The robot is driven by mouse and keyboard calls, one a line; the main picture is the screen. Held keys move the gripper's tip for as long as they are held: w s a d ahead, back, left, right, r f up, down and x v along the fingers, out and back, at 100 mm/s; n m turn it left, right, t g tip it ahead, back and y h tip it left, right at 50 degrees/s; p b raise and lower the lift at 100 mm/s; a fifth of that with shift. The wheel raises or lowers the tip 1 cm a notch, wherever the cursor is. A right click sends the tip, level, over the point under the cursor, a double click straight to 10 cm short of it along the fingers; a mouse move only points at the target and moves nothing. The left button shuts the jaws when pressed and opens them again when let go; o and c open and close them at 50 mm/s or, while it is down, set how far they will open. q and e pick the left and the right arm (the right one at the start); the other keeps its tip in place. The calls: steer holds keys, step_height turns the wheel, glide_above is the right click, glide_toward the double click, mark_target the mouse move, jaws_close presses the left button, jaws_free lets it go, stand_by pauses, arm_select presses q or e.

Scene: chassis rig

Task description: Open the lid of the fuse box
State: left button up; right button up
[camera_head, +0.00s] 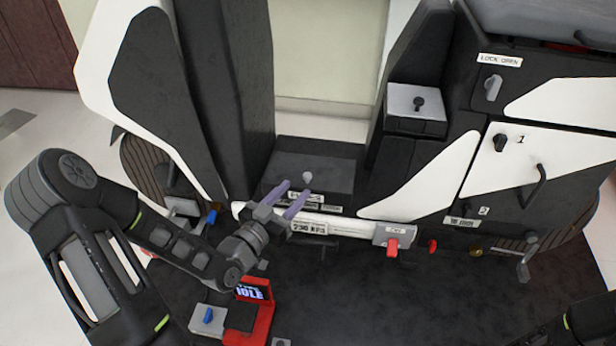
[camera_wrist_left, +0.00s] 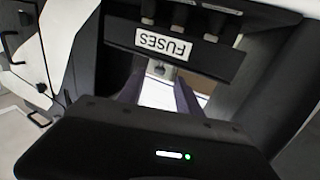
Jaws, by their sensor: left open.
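The fuse box lid (camera_head: 335,174) is a dark grey panel low in the centre of the head view, with a small light knob (camera_head: 307,176). In the left wrist view, the dark panel (camera_wrist_left: 120,35) carries an upside-down FUSES label (camera_wrist_left: 163,41), and the knob (camera_wrist_left: 158,70) sits near its lower edge. My left gripper (camera_head: 291,193) is open, its purple fingers pointing at the lid. In the left wrist view, the fingers (camera_wrist_left: 160,80) flank the knob with nothing visibly clamped. Contact and the lid's exact angle cannot be told. My right gripper is not visible.
Tall dark and white panels (camera_head: 150,80) stand left of the box. A cabinet with handles (camera_head: 525,175) stands right. A white bar (camera_head: 340,225) with a red switch (camera_head: 392,247) runs in front. A red device with an IDLE screen (camera_head: 254,292) lies below my left arm.

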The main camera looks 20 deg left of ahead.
mark_target(305, 180)
arm_select(q)
steer(key=w, duration=0.4)
steer(key=w+d+b, duration=0.1)
steer(key=w, duration=0.2)
steer(key=shift+c, duration=0.2)
jaws_close()
stand_by(1.2)
